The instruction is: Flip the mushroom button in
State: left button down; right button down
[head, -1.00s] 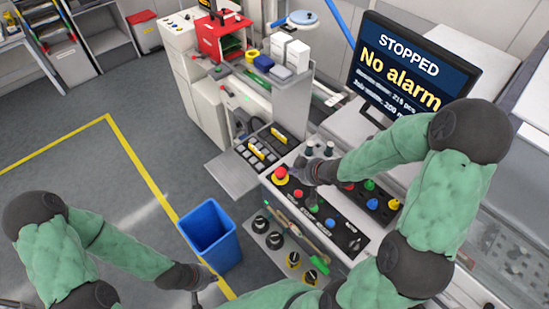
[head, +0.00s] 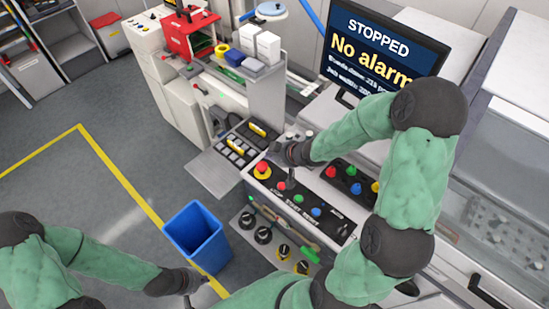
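The mushroom button (head: 262,169) is a red cap on a yellow ring at the left end of the black control panel (head: 338,231) in the head view. My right gripper (head: 289,183) hangs over the panel just right of the button, apart from it in the picture. Its fingers are small and partly hidden by the wrist, so their opening is unclear. My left gripper (head: 200,290) is low in the picture, below the blue bin and away from the panel. Its fingers are too small to read.
Blue and green buttons sit along the panel, with several black and yellow knobs (head: 263,235) below. A second button box (head: 345,187) lies behind. The monitor (head: 380,50) reads "STOPPED, No alarm". A blue bin (head: 196,238) stands on the floor. Grey floor is free at left.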

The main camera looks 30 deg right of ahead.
aim_at(264, 167)
jog(key=b+x, duration=0.1)
jog(key=x, duration=0.4)
jog(key=shift+f, duration=0.2)
notch_tip(264, 167, down, 3)
jog(key=shift+w+f+b, duration=0.1)
jog(key=shift+w+b, duration=0.05)
jog(key=shift+b, duration=0.55)
jog(key=shift+f, duration=0.4)
jog(key=shift+f, duration=0.1)
